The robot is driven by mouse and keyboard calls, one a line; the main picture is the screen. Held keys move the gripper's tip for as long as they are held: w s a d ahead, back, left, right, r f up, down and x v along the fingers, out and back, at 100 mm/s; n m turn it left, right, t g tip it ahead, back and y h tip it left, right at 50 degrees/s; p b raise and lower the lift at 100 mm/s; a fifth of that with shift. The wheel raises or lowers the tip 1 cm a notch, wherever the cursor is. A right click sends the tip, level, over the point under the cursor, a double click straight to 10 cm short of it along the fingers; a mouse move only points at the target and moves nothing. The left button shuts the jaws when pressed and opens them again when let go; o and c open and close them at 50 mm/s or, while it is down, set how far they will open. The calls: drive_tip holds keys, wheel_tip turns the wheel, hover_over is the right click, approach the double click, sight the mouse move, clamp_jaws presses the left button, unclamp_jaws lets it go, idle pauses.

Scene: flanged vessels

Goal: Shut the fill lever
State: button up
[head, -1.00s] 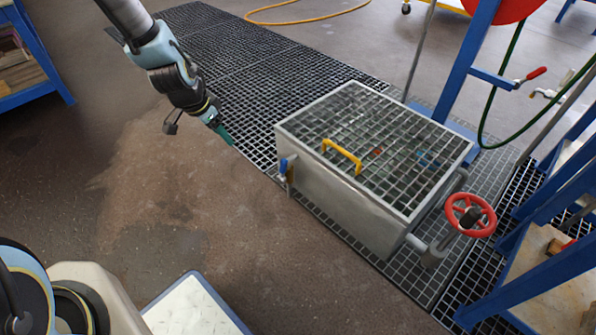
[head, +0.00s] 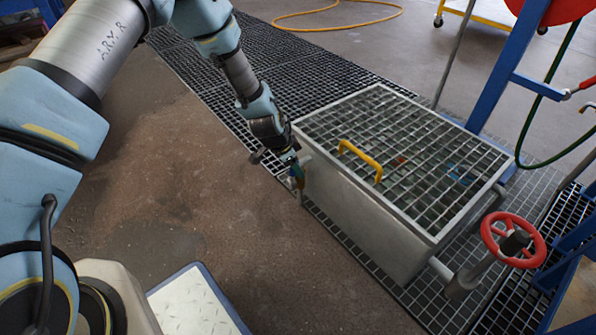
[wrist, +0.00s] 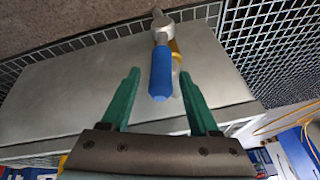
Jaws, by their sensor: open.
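The blue-handled lever (wrist: 161,75) sits on a small valve with a brass-coloured part on the side of the grey metal tank (head: 350,205). In the wrist view the blue handle lies between the two green fingers of my gripper (wrist: 159,74), with a gap on both sides. The fingers are open and do not touch the handle. I cannot tell how deep the handle sits between them. In the head view my gripper (head: 292,162) is at the tank's near left corner, and it partly hides the lever (head: 299,182).
The tank has a grid top with a yellow handle (head: 361,160). A red handwheel (head: 513,240) stands on a pipe at its right. Floor grating surrounds the tank. A blue frame (head: 508,65) with a green hose stands behind. Brown floor at the front left is open.

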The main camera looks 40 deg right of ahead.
drive_tip(key=shift+x, duration=1.05)
drive_tip(key=shift+a, duration=0.1)
clamp_jaws()
idle(0.6)
